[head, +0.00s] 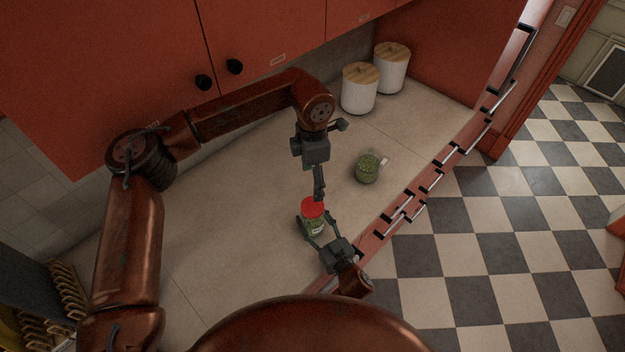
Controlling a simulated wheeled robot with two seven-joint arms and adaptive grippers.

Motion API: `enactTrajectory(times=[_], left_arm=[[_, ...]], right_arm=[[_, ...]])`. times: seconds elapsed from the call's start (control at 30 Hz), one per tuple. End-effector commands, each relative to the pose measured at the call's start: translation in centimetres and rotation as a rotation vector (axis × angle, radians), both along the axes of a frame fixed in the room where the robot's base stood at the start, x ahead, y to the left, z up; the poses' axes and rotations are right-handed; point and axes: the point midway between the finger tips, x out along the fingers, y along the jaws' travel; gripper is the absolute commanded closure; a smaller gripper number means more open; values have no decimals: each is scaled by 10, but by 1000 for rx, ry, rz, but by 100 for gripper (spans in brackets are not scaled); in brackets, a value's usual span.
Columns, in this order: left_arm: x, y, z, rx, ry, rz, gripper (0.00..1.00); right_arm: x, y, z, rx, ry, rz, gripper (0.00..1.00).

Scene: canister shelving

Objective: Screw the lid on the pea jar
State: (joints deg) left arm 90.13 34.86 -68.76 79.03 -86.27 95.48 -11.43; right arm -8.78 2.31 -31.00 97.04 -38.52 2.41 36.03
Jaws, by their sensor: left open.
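The pea jar (317,227) is a small glass jar with green contents and a pale label, upright at the counter's front part. A red lid (312,207) sits on its top; I cannot tell how tightly. My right gripper (315,226) comes from the front, with its fingers on both sides of the jar body, shut on it. My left gripper (318,192) points down just behind and above the lid, open and empty. Its fingers are seen nearly edge-on, and the gap between fingertips and lid is hard to judge.
A green-filled container (367,169) with a pale handle-like part stands to the right on the counter (240,210). Two white canisters with wooden lids (359,90) (391,68) stand at the back. Red cabinets (270,30) overhang the rear. The counter's left part is clear.

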Motion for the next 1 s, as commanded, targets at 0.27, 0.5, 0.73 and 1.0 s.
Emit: enactTrajectory(times=[0.27, 0.5, 0.73, 1.0], left_arm=[[0, 0, 0, 0, 0, 0, 30], [0, 0, 0, 0, 0, 0, 30], [0, 0, 0, 0, 0, 0, 30], [0, 0, 0, 0, 0, 0, 30]], right_arm=[[0, 0, 0, 0, 0, 0, 31], [0, 0, 0, 0, 0, 0, 28], [-11, -7, -1, -1, 2, -1, 28], [-58, -34, -2, 0, 4, -1, 28]])
